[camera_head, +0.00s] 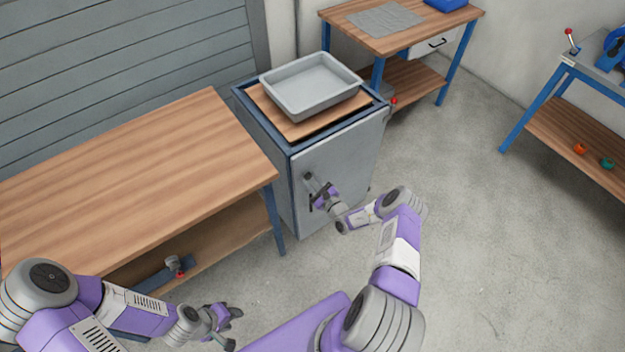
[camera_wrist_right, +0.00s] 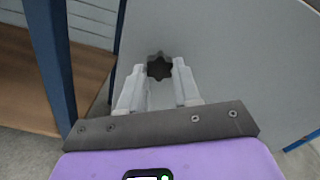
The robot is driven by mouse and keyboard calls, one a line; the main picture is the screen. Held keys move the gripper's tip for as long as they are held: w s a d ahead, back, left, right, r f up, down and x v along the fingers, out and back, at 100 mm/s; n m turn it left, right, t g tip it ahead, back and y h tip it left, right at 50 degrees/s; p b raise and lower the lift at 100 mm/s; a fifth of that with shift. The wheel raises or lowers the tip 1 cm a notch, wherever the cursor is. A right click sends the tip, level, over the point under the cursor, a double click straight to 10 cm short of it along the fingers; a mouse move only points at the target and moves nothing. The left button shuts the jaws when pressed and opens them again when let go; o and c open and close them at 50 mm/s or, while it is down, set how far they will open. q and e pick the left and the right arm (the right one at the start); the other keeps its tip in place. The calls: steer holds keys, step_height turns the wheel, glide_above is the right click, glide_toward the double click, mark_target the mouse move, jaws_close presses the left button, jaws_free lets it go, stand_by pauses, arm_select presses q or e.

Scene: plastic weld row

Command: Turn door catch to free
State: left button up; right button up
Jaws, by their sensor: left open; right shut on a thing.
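The grey cabinet door (camera_head: 345,165) is closed on the front of the cabinet. The catch is a dark star-shaped knob (camera_wrist_right: 159,67) on the door near its left edge. My right gripper (camera_wrist_right: 158,80) is shut on this knob, with one pale finger on each side of it. In the head view my right gripper (camera_head: 316,190) reaches the door's left side and largely hides the catch. How far the catch is turned cannot be told. My left gripper (camera_head: 232,312) is open and empty, low over the floor in front of the wooden bench.
A grey tray (camera_head: 312,88) sits on top of the cabinet. A wooden bench (camera_head: 120,165) stands close on the left, its blue leg (camera_wrist_right: 52,60) near my right gripper. Another bench (camera_head: 400,28) stands behind. The floor to the right is clear.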

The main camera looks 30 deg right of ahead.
steer(key=shift+n+p, duration=0.5)
steer(key=shift+n, duration=1)
steer(key=o, duration=1.1)
steer(key=shift+c, duration=0.2)
steer(key=s+p, duration=0.1)
steer(key=s, duration=0.6)
steer(key=shift+s+d+p, duration=0.3)
